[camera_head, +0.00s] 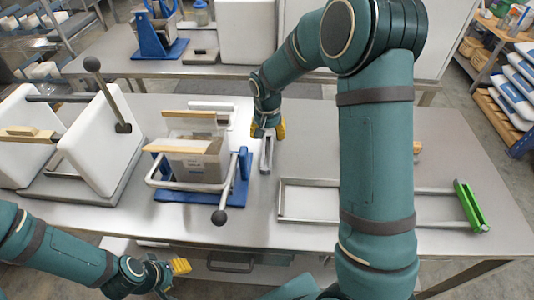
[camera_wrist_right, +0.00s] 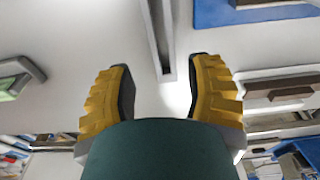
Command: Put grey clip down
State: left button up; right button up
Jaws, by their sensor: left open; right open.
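The grey clip (camera_head: 266,158) is a narrow channel-shaped piece lying on the metal table, right of the blue-based hopper unit. My right gripper (camera_head: 268,131) is at its far end. In the right wrist view the clip (camera_wrist_right: 166,72) runs down toward the space between the yellow fingers of my right gripper (camera_wrist_right: 158,88). The fingers are open, with a gap on both sides of the clip. My left gripper (camera_head: 172,272) is open and empty near the table's front edge, low in the head view.
The hopper unit (camera_head: 243,178) has a blue base and a ball-ended lever. A white-sided machine (camera_head: 97,135) stands left. A metal frame (camera_head: 310,182) with a green clip (camera_head: 469,204) at its right end lies on the right. My right arm hides part of the table.

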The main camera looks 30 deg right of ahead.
aim_at(267, 154)
jog(key=f, duration=0.5)
jog(key=f+b, duration=0.1)
jog(key=f, duration=0.2)
jog(key=shift+w+d+f, duration=0.1)
jog(key=shift+w, duration=0.3)
jog(key=c, duration=0.9)
